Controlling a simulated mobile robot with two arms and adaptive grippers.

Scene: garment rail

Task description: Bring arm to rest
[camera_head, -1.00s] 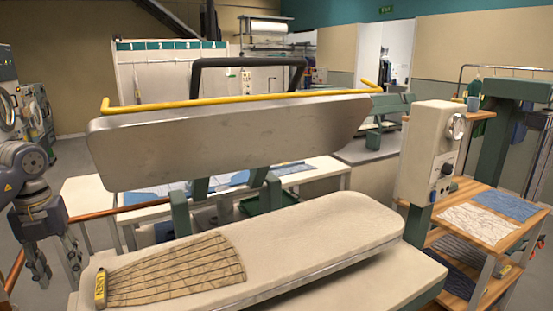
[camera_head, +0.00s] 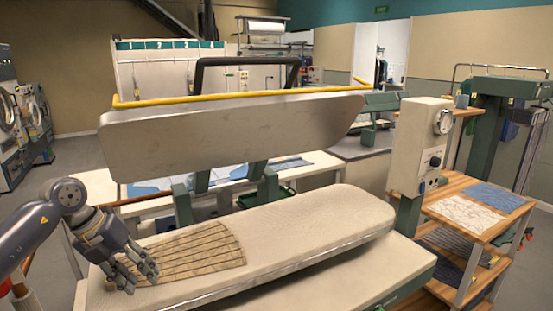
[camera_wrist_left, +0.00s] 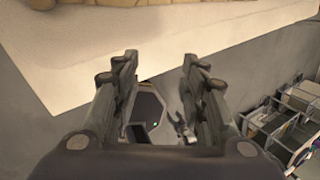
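My left gripper (camera_head: 136,272) is in the head view at the lower left, in front of the left end of the padded press bed (camera_head: 310,225). A tan pleated cloth (camera_head: 195,254) lies flat on that end, partly hidden by the gripper. In the left wrist view the gripper's two fingers (camera_wrist_left: 157,85) stand apart with nothing between them. The cream edge of the press (camera_wrist_left: 150,45) and a bit of the cloth (camera_wrist_left: 95,3) show beyond them. My right gripper is not in view.
The raised press head (camera_head: 230,130) with its yellow bar (camera_head: 240,97) hangs over the bed. A control box (camera_head: 420,146) stands at the right beside a wooden shelf (camera_head: 448,191) with folded cloths. In the left wrist view, bins (camera_wrist_left: 292,125) stand on the floor at right.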

